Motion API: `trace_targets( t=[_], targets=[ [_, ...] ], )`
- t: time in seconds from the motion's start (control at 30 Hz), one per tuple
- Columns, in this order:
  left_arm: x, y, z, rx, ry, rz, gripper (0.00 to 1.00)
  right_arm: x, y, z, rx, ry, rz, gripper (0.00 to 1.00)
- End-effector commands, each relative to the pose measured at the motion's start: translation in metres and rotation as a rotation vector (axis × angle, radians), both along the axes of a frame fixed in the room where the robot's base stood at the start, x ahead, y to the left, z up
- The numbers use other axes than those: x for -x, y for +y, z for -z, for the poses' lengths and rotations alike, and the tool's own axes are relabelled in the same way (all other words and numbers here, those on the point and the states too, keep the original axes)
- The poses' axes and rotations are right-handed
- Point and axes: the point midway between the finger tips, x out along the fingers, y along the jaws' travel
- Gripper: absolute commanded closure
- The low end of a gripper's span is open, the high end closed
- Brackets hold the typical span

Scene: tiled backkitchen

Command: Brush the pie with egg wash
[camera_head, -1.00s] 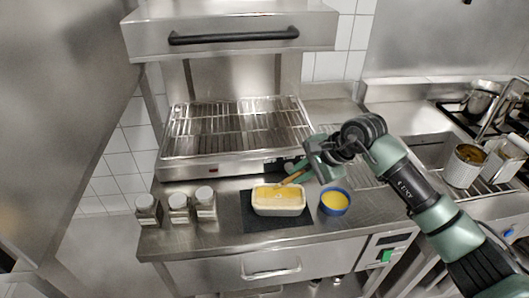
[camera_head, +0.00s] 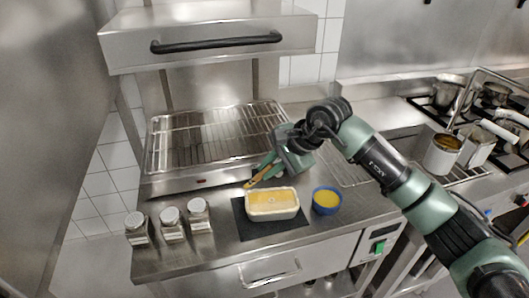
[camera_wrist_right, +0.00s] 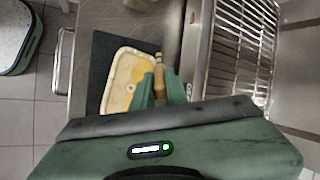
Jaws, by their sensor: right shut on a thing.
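The pie is a pale rectangular dish (camera_head: 272,214) with a yellow top, on a dark mat (camera_head: 243,226) on the steel counter. It also shows in the right wrist view (camera_wrist_right: 117,92). A blue bowl (camera_head: 327,208) of yellow egg wash stands just right of the mat. My right gripper (camera_head: 268,168) is shut on a brush with a wooden handle (camera_wrist_right: 158,84). The brush (camera_head: 251,184) slants down to the left, its tip by the back left edge of the dish. Whether the tip touches the pie I cannot tell. My left gripper is not in view.
A grill with a wire rack (camera_head: 215,138) stands behind the dish, its hood (camera_head: 210,40) above. Several lidded jars (camera_head: 172,224) stand on the left of the counter. Cans (camera_head: 441,154) and pots stand by the sink and stove at right.

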Motion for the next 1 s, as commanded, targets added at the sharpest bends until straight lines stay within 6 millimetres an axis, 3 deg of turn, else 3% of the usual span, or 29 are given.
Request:
trace_targets(
  t=[0.5,1.0],
  targets=[
    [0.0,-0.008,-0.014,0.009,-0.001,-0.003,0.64,0.001,-0.008,-0.045,0.0,-0.001,0.006,1.0],
    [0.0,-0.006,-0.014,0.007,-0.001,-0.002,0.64,0.002,-0.008,-0.046,0.0,-0.001,0.007,1.0]
  ],
)
